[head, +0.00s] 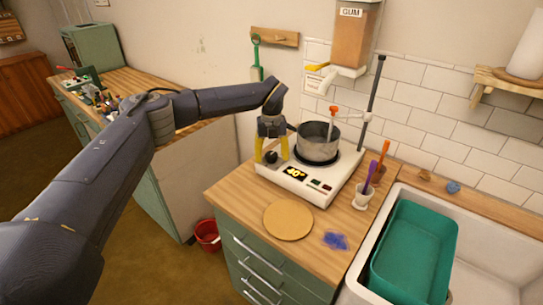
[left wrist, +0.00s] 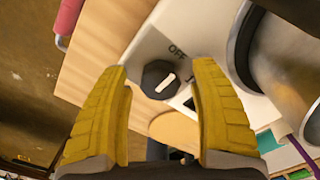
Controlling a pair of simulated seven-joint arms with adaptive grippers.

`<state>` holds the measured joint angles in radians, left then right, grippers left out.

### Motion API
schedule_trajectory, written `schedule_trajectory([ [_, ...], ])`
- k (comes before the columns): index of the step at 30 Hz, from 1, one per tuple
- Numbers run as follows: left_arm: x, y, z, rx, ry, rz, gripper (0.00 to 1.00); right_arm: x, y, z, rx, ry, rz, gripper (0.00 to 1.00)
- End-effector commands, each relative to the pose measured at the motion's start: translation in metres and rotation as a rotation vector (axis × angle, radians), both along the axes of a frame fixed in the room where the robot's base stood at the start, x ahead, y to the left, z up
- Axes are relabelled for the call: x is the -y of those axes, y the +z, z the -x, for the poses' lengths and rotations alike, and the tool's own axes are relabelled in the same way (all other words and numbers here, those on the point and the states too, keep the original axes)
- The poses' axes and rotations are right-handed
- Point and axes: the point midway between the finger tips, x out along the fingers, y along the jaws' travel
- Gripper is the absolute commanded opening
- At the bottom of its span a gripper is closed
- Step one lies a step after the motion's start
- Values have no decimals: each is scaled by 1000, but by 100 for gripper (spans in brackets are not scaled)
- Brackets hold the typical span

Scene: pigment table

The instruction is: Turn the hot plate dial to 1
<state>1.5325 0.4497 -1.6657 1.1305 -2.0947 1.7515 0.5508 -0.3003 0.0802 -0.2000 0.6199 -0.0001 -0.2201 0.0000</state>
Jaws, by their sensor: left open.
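The white hot plate (head: 310,185) sits on the wooden counter with a metal pot (head: 318,142) on it. Its display glows yellow and seems to read 40°. The black dial (head: 271,157) is at the hot plate's left front corner. In the left wrist view the dial (left wrist: 160,79) has a white pointer mark, and the word OFF is printed beside it. My left gripper (head: 271,160) is open, with its yellow fingers (left wrist: 161,75) on either side of the dial and a gap on both sides. Contact is not visible. My right gripper is not in view.
A round wooden board (head: 288,220) and a blue powder patch (head: 336,241) lie in front of the hot plate. A teal tub (head: 415,250) sits in the sink. A stand rod (head: 374,100) rises behind.

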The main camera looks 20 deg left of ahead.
Motion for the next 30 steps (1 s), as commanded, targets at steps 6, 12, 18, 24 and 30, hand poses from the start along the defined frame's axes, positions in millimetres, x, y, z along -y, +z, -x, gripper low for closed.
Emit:
schedule_trajectory([
  [6, 0, 0, 0, 0, 0, 0, 40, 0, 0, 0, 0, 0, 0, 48],
  [12, 0, 0, 0, 0, 0, 0, 16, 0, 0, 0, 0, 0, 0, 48],
  [18, 0, 0, 0, 0, -1, 0, 2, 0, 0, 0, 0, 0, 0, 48],
  [24, 0, 1, 0, 0, -37, 0, 2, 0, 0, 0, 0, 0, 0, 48],
  [30, 0, 1, 0, 2, -153, -1, 1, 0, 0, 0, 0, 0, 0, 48],
])
